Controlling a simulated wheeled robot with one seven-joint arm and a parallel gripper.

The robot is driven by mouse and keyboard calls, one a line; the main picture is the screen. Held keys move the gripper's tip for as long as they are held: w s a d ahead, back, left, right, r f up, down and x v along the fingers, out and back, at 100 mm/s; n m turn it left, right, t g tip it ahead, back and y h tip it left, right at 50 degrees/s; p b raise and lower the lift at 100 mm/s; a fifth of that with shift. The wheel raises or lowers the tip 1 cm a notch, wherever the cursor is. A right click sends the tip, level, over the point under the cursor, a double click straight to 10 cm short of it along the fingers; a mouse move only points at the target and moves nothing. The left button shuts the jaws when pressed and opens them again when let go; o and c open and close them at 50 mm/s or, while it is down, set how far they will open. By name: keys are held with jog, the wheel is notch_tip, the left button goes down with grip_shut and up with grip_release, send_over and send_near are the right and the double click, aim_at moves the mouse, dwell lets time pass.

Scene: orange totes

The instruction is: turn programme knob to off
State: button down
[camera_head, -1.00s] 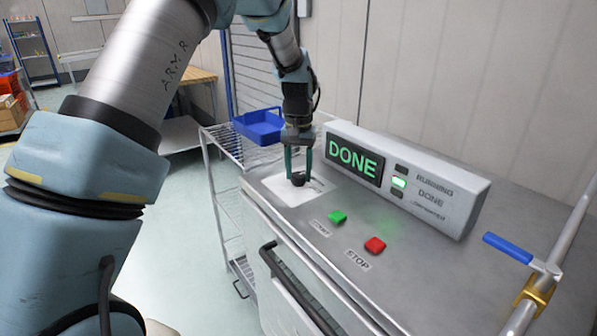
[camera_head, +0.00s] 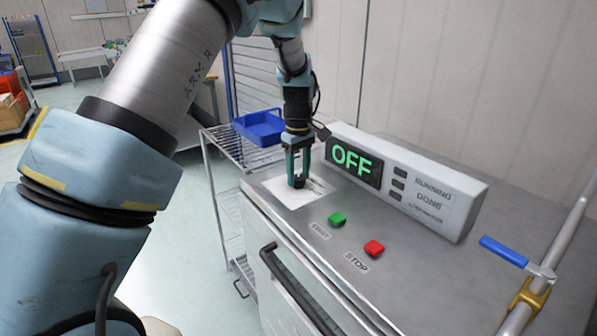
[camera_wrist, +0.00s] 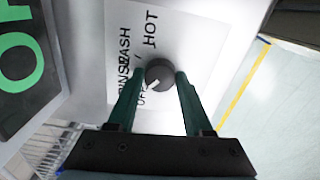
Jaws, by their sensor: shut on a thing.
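The programme knob (camera_wrist: 160,73) is a dark round dial with a white pointer mark, on a white label plate (camera_wrist: 190,35) printed HOT, WASH, RINSE and OFF. In the wrist view the pointer lies towards the OFF print. My gripper (camera_wrist: 158,80) is shut on the knob, one green finger on each side. In the head view my gripper (camera_head: 299,182) points down over the label plate at the machine's left end, and its fingers partly hide the knob. The display (camera_head: 353,162) reads OFF in green, and the lamps beside it are dark.
A green START button (camera_head: 337,219) and a red STOP button (camera_head: 374,248) sit on the steel top, right of my gripper. A blue tray (camera_head: 260,127) stands on a wire rack behind. A blue-handled lever (camera_head: 505,251) is at the right.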

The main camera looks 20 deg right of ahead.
aim_at(298, 177)
jog(key=shift+r+n+p, duration=0.1)
jog(key=shift+n+p, duration=0.3)
jog(key=shift+n, duration=1.5)
jog(key=shift+c, duration=1.5)
grip_release()
notch_tip(298, 177, up, 11)
jog(key=b, duration=0.2)
jog(key=shift+b, duration=0.4)
jog(key=shift+f, duration=0.2)
